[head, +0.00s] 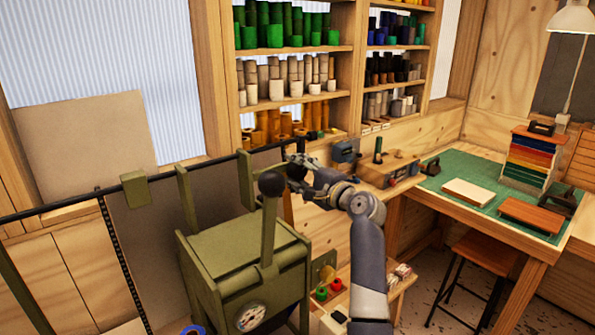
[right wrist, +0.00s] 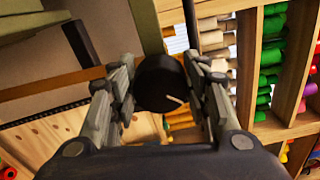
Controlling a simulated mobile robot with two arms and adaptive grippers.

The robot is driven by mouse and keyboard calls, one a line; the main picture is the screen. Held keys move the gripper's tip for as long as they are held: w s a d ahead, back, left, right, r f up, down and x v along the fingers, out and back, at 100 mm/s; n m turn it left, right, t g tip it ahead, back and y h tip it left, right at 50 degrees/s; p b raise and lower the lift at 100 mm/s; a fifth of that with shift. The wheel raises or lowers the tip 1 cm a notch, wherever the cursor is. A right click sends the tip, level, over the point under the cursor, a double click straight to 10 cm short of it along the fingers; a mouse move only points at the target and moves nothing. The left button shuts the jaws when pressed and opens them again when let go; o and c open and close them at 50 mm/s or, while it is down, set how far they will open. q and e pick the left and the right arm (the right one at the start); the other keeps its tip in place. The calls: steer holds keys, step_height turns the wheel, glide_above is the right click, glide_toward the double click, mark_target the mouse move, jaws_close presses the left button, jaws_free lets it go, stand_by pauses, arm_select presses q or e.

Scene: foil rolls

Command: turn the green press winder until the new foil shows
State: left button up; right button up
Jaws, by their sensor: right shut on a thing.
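The green press (head: 245,255) stands at the lower centre of the head view, with an upright lever ending in a dark ball (head: 270,184). A dark bar runs across behind it, through green brackets. My right gripper (head: 294,166) is at the right end of this bar, behind the lever ball. In the right wrist view, its two fingers (right wrist: 160,90) are closed on opposite sides of a round black winder knob (right wrist: 157,83) with a pale mark on its face. A brownish-grey sheet (head: 148,238) hangs below the bar; I cannot tell which foil it is. My left gripper is not in view.
Shelves (head: 300,95) with green, pale and orange rolls stand close behind the gripper. A small wooden bench (head: 390,174) is to its right. A table with a green mat (head: 458,174) and a stool (head: 485,252) stand farther right.

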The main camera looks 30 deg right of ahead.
steer(key=o, duration=1.1)
steer(key=shift+c, duration=0.2)
steer(key=s+d, duration=0.1)
steer(key=s, duration=1.1)
